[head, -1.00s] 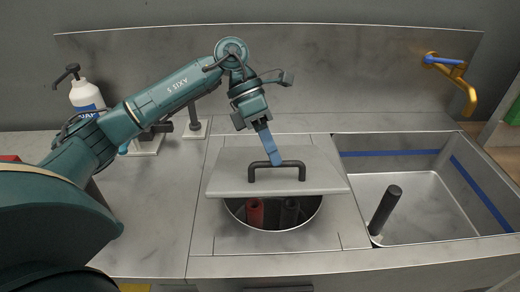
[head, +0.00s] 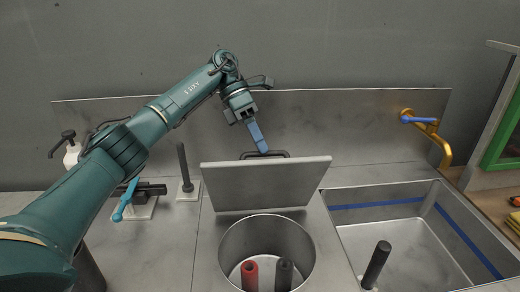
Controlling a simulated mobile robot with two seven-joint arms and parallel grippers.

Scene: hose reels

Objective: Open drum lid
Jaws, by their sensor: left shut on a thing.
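The drum lid (head: 265,184) is a grey square plate. It stands steeply tilted up at the back of the round metal drum (head: 232,238), whose mouth is uncovered. The lid's dark handle (head: 281,153) shows at its top edge, partly hidden behind the plate. My left gripper (head: 262,147), with blue fingers, is shut on the handle at the lid's top edge. Inside the drum stand a red cylinder (head: 249,275) and a dark cylinder (head: 283,274). My right gripper is not in view.
A sink (head: 410,240) with a blue stripe and an upright dark rod (head: 376,265) lies to the right. A brass tap (head: 436,136) is behind it. A dark post (head: 184,165) on a pale base and a white bottle (head: 72,155) stand at left. A wall is behind.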

